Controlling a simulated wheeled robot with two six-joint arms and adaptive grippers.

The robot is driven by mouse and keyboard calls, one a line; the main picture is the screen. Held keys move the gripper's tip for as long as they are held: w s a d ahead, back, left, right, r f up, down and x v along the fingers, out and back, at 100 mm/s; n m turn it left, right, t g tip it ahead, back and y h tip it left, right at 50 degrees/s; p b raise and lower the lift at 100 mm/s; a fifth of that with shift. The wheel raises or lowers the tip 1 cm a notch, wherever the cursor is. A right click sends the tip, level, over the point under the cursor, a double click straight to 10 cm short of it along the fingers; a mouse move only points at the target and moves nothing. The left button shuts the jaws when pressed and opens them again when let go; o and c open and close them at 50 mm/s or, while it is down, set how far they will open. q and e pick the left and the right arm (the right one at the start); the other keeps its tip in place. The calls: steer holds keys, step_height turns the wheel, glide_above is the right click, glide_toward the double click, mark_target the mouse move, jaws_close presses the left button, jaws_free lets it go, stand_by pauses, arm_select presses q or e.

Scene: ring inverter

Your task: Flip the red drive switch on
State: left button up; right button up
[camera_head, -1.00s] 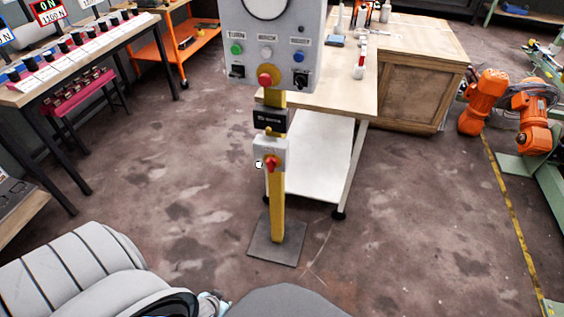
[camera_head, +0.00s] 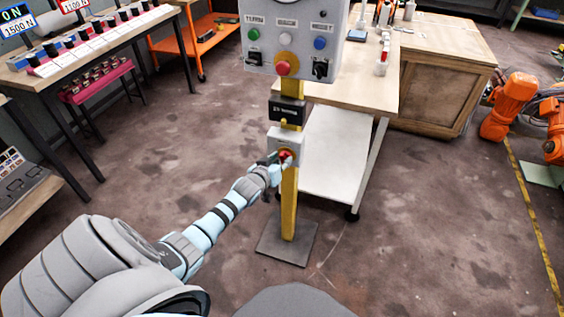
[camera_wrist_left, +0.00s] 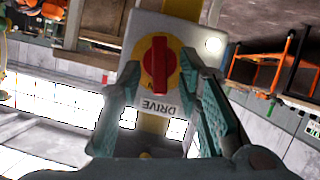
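The red drive switch (camera_head: 286,154) is a rotary handle on a grey box, low on a yellow post. In the left wrist view the red handle (camera_wrist_left: 159,64) sits on a round yellow plate, on a light plate marked DRIVE (camera_wrist_left: 158,104). The handle lies along the picture's vertical there. My left gripper (camera_head: 279,160) is at the switch, its arm coming from the lower left. In the wrist view its two teal fingers (camera_wrist_left: 160,72) stand apart, one on each side of the handle, with gaps visible. Contact cannot be told. My right gripper is out of view.
The post stands on a grey floor plate (camera_head: 286,243). A white-topped cart (camera_head: 340,155) is close behind. Open floor (camera_head: 420,230) lies right.

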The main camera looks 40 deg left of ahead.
arm_select(q)
steer(key=shift+w+a+f, duration=0.1)
steer(key=shift+w+f, duration=0.05)
steer(key=shift+w, duration=0.25)
steer(key=shift+s, duration=0.1)
jaws_close()
